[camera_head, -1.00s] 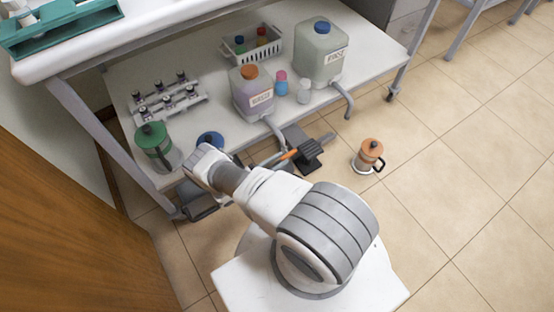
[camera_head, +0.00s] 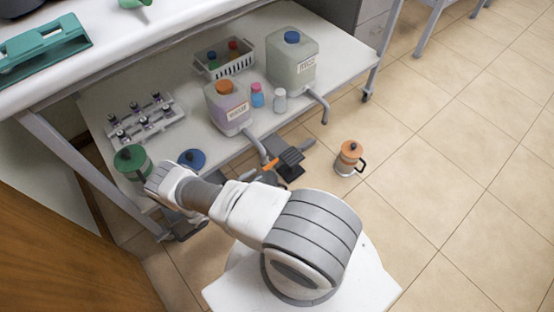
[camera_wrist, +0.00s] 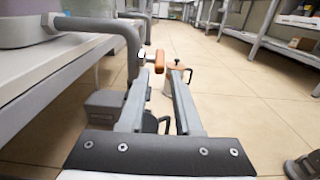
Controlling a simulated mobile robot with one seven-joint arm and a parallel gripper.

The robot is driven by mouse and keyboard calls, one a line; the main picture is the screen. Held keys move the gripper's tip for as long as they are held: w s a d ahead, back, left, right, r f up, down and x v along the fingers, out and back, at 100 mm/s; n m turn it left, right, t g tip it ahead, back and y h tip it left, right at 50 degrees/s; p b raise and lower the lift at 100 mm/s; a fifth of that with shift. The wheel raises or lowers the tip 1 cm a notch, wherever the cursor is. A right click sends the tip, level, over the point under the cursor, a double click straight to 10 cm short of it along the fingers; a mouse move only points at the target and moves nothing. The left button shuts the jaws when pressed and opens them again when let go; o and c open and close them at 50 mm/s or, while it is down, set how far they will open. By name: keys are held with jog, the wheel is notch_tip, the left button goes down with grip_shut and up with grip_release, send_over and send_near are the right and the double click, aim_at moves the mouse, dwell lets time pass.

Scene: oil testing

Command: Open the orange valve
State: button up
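The orange valve (camera_head: 270,165) is a short handle at the end of the bent grey spout (camera_head: 257,146) on the container with the orange cap (camera_head: 226,103). In the wrist view the orange handle (camera_wrist: 160,61) lies between or just past the tips of my gripper (camera_wrist: 160,70). The two fingers are apart, so my gripper is open. Contact between fingers and handle cannot be told. The head view shows my arm reaching low along the table's front; the fingers are hard to make out there.
A second container with a blue cap (camera_head: 292,58) has its own spout to the right. An orange-lidded pot (camera_head: 348,158) stands on the floor. A vial rack (camera_head: 146,123), a green-lidded pot (camera_head: 132,162) and a white basket (camera_head: 223,62) are on the shelf.

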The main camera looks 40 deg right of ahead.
aim_at(278, 159)
jog(key=d+b, duration=0.1)
jog(key=d, duration=1)
jog(key=shift+d, duration=0.35)
jog(key=shift+c, duration=0.3)
grip_shut()
